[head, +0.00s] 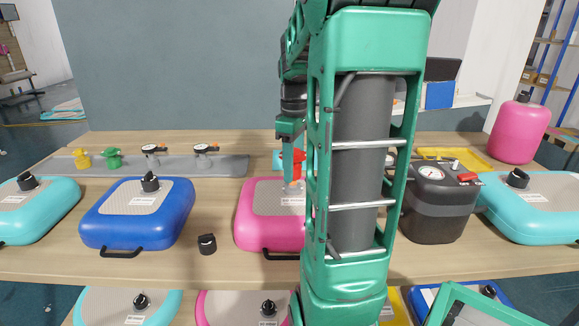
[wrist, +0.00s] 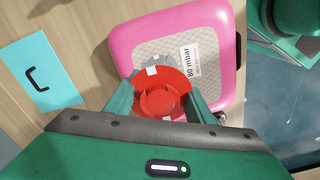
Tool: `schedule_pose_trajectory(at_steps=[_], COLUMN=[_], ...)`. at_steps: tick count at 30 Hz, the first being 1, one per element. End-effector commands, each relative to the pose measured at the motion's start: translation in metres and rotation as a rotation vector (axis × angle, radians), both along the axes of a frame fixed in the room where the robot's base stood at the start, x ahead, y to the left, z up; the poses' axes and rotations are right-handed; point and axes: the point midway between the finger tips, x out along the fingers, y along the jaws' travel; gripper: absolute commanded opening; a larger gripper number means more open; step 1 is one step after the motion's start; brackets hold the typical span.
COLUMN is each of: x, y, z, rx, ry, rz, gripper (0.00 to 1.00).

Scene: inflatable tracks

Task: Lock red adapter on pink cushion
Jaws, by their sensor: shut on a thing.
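The pink cushion (head: 247,228) lies on the table, partly hidden behind my arm in the head view. In the wrist view the pink cushion (wrist: 130,38) fills the middle, with a grey patterned top and an "80 mbar" label. My gripper (wrist: 160,103) is over one end of the cushion, its fingers on both sides of the round red adapter (wrist: 160,92) and shut on it. The adapter shows as a small red patch in the head view (head: 299,157). A grey round part (wrist: 172,66) shows just past the adapter. Whether the adapter touches the cushion's valve is hidden.
A blue cushion (head: 115,233) and a loose black cap (head: 207,243) are left of the pink one. Several adapters stand on a grey strip (head: 228,166) at the back left. A dark pump box (head: 432,222) stands right.

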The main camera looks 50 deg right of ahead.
Motion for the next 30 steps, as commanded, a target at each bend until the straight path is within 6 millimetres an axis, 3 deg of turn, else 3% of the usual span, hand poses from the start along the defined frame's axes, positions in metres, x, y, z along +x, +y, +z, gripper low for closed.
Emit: schedule_pose_trajectory(at_steps=[30], x=[0.0], y=[0.0], z=[-0.01], rx=[0.001], ry=[0.001], rz=[0.0], gripper=[0.26])
